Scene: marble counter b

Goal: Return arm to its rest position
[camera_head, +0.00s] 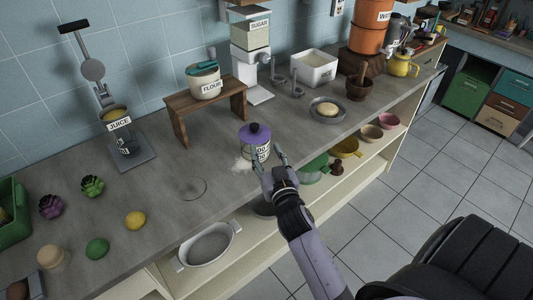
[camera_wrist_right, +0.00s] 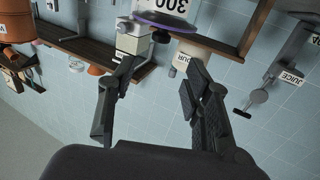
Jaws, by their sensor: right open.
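My right gripper (camera_head: 269,158) is open at the counter's front edge, in front of a labelled jar with a purple lid (camera_head: 255,134). The jar stands upright on the grey counter, and the gripper hides part of its lower front. In the right wrist view, which is upside down, the two fingers (camera_wrist_right: 161,68) are spread with nothing between them. The jar's label and purple lid (camera_wrist_right: 166,24) show beyond the fingertips at the top. My right arm reaches in from the lower right in the head view. My left gripper is not in view.
Bowls (camera_head: 346,149) sit on the shelf below. Open floor (camera_head: 450,180) lies right of the counter.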

